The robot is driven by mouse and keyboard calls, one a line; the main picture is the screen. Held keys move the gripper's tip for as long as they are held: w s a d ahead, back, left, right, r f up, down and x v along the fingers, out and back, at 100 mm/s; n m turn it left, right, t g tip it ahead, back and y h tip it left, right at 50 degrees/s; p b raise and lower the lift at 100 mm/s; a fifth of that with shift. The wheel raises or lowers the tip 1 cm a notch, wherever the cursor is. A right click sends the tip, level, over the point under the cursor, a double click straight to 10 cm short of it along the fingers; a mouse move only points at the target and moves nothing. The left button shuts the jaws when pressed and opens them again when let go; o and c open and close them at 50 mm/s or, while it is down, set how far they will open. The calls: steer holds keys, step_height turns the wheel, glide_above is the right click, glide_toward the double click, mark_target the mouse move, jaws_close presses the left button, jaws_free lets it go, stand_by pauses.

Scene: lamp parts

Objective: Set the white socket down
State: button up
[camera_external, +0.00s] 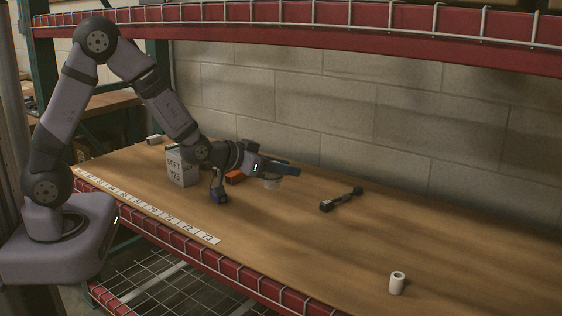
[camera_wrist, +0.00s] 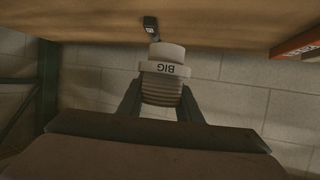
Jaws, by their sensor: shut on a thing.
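The white socket (camera_wrist: 163,69) is between the two dark fingers of my gripper (camera_wrist: 160,103) in the wrist view. It has a plain pale end, a wider collar marked "BIG" upside down, and a ribbed section between the fingers. In the external view my gripper (camera_external: 285,169) is shut on it low over the wooden table (camera_external: 300,240). The white socket (camera_external: 272,184) shows just below the fingers, partly hidden by them. I cannot tell whether it touches the table.
A dark bar-shaped part (camera_external: 341,199) lies to the right. A white cylinder (camera_external: 397,283) stands near the front right. A grey box (camera_external: 182,168), an orange object (camera_external: 235,177) and a dark blue part (camera_external: 219,194) are left of my gripper. The table's middle front is clear.

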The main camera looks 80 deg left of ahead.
steer(key=w+d+f+m+t+h, duration=0.1)
steer(key=w+d+f, duration=0.15)
steer(key=d, duration=0.55)
steer(key=w+d+f+m+h, duration=0.2)
steer(key=w+d, duration=0.2)
steer(key=d, duration=0.3)
steer(key=w+a+r+n+y, duration=0.1)
steer(key=w+r+n+y, duration=0.1)
steer(key=w+r, duration=0.2)
steer(key=w, duration=0.3)
steer(key=shift+w+r+n+g+y+b, duration=0.3)
steer(key=shift+w+r+y+b, duration=0.05)
steer(key=shift+r+y+b, duration=0.05)
steer(key=shift+f+b, duration=0.6)
steer(key=shift+f, duration=2.55)
steer(key=shift+f, duration=0.1)
steer(key=shift+f, duration=1.75)
